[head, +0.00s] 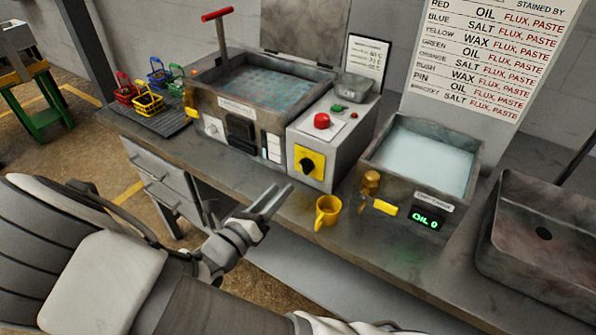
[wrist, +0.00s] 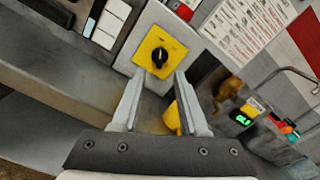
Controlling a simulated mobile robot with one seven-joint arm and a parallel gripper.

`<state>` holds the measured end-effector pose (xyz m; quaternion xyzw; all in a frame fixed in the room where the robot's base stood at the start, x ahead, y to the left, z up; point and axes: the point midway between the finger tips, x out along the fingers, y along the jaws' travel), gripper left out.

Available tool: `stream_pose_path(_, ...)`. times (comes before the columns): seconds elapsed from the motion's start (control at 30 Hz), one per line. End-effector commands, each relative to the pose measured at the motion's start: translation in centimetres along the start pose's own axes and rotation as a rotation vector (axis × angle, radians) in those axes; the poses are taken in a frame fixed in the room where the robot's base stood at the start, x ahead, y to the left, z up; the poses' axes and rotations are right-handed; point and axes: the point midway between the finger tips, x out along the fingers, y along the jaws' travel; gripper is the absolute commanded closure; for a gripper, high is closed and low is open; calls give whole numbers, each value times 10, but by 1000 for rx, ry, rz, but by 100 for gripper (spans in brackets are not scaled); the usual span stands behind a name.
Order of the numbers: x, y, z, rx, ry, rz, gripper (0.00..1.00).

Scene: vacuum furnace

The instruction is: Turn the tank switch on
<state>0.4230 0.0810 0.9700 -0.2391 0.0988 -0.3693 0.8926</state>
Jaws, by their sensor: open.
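The tank switch is a black rotary knob on a yellow square plate (head: 309,162), on the front of a grey control box (head: 341,128). In the wrist view the knob (wrist: 160,57) shows just beyond and between my fingertips. My gripper (head: 279,197) is open and empty, in front of and below the switch in the head view, apart from it. In the wrist view my gripper (wrist: 156,78) has its two fingers spread and pointing at the yellow plate. I cannot tell the exact gap to the knob.
A yellow mug (head: 328,211) stands on the bench close to my gripper's right. A tank of liquid (head: 262,85) is left of the box. Another tank with a green "OIL 0" display (head: 426,219) is right. A red button (head: 322,120) tops the box. Small coloured baskets (head: 148,103) stand far left.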

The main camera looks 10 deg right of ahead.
Motion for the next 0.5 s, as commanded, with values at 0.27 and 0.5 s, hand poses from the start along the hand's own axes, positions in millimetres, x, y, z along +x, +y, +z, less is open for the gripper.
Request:
stream_pose_path(0.27,58,-1,-1,-1,1,-3,56)
stream_pose_path(0.5,83,0,0,1,1,-2,56)
